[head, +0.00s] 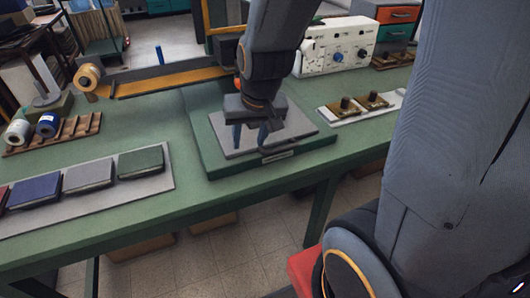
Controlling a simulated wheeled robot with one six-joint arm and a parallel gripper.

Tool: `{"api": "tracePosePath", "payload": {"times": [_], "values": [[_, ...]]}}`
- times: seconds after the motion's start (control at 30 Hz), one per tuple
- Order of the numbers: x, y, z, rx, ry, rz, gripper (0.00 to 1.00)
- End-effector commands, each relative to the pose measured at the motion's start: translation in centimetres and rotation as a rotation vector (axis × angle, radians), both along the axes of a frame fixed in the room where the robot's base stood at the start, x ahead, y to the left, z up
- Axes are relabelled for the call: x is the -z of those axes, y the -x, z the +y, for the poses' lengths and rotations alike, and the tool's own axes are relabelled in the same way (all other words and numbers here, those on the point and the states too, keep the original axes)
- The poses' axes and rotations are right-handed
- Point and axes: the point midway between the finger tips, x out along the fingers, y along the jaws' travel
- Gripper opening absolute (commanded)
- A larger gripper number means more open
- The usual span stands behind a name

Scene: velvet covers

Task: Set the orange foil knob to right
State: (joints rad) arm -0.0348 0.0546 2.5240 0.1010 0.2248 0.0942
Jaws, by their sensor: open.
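A white control box (338,45) stands at the back right of the green table, with a blue knob (337,58) and a dark knob (363,54) on its front. My gripper (251,138) is open and empty, pointing down over a grey plate (292,126) on a green base. It is in front of and left of the box, apart from it. My arm stands close to the box's left end.
A gold strip (180,80) with a roll (88,76) lies behind my gripper. A white tray (386,108) with two knobbed pieces is at the right. Orange-fronted drawers (397,15) stand beyond the box.

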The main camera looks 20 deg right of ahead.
Motion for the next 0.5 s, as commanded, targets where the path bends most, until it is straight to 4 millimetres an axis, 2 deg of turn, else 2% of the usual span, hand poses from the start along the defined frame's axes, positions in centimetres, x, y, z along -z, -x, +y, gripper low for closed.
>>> {"api": "tracePosePath", "payload": {"times": [0.1,0.3,0.5], "values": [[0.0,1.9,-0.9,-0.063,0.036,0.045,0.4],[0.1,4.4,-2.1,-0.145,0.079,0.109,0.4],[1.0,5.4,-2.0,-0.146,0.074,0.16,0.4]]}}
